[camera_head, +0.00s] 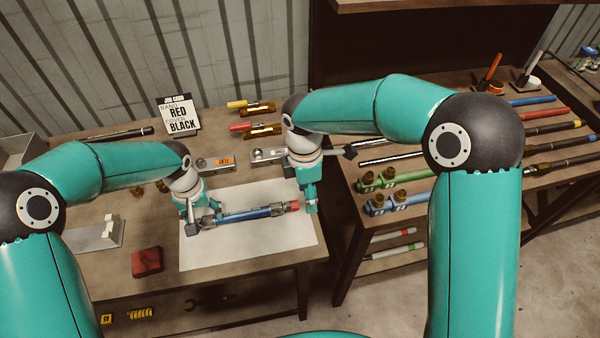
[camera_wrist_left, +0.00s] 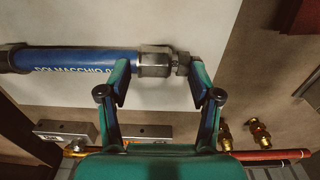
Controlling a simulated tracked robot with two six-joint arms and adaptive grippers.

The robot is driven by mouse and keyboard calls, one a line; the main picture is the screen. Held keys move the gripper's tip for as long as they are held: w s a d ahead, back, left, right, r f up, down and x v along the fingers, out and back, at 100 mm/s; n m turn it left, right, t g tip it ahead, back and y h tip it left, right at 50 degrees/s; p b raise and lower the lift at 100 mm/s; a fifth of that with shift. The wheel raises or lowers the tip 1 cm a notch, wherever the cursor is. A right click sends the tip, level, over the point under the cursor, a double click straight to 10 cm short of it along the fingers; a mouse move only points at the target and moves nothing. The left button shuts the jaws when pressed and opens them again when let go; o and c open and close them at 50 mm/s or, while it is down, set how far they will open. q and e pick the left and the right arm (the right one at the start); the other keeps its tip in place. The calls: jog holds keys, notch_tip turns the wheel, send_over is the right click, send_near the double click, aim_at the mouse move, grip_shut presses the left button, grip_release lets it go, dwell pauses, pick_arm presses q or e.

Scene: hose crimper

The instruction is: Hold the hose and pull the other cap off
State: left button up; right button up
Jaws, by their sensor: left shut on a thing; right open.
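A blue hose (camera_head: 250,213) with metal end fittings lies across a white sheet on the bench. A red cap (camera_head: 294,205) sits on its right end. My left gripper (camera_head: 206,217) is shut on the hose's left end. In the left wrist view, my left gripper (camera_wrist_left: 158,74) has its fingers on either side of the silver ferrule (camera_wrist_left: 155,62), and a bare dark metal fitting (camera_wrist_left: 183,63) sticks out beyond it. My right gripper (camera_head: 309,207) is open, pointing down right beside the red cap. Whether it touches the cap cannot be told.
The white sheet (camera_head: 240,255) is clear in front of the hose. A red block (camera_head: 146,262) lies left of it. A job card (camera_head: 178,115) stands behind, reading red and black. Green and blue fittings (camera_head: 402,200) and hoses lie on the right bench.

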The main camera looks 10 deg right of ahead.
aim_at(300, 209)
jog(key=w+r+t, duration=0.1)
jog(key=w+r, duration=0.1)
jog(key=w, duration=0.2)
jog(key=f, duration=0.7)
jog(key=a+f, duration=0.1)
jog(key=f, duration=0.3)
jog(key=shift+s+f, duration=0.2)
jog(key=shift+f, duration=0.05)
jog(key=shift+s, duration=0.1)
grip_shut()
